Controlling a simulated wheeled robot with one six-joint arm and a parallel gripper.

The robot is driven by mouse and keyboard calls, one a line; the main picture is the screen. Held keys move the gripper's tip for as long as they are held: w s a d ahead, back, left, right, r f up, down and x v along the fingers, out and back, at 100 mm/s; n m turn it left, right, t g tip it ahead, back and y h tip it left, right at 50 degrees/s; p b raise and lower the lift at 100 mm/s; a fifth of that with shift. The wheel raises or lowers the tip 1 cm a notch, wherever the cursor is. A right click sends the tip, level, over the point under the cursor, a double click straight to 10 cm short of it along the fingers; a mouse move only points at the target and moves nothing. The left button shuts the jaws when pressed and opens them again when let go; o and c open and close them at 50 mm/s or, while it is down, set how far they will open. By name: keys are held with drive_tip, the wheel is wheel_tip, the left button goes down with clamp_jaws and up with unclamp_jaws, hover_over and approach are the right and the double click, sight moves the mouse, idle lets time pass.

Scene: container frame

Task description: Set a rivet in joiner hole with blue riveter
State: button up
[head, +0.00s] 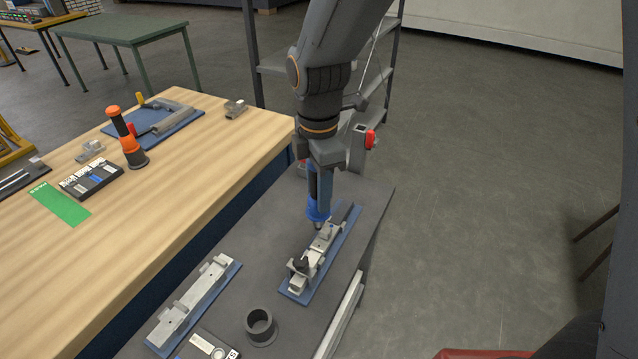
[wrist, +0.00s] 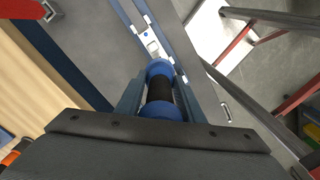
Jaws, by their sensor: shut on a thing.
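My gripper (head: 321,185) is shut on the blue riveter (head: 318,211), which has a dark middle section. The riveter points down, its tip at or just above the far part of a grey joiner (head: 310,264) on a blue base plate. I cannot tell whether the tip touches. In the wrist view the riveter (wrist: 160,90) sits between the fingers, and the joiner (wrist: 150,42) shows beyond its end. The joiner hole and any rivet cannot be made out.
A second grey part on a blue plate (head: 232,270) lies to the left on the dark bench. A dark round cup (head: 260,325) stands at the front. The wooden table (head: 215,165) on the left holds an orange and black tool (head: 131,150) and a green card (head: 60,203).

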sight(320, 216)
wheel_tip(320, 216, down, 4)
drive_tip(key=b, duration=0.3)
drive_tip(key=shift+d+f, duration=0.1)
drive_tip(key=shift+f+b, duration=0.55)
drive_tip(key=shift+f, duration=0.4)
drive_tip(key=shift+f, duration=0.95)
idle(1.2)
drive_tip(key=shift+r, duration=0.1)
drive_tip(key=shift+r+p, duration=3)
drive_tip(key=shift+r, duration=0.75)
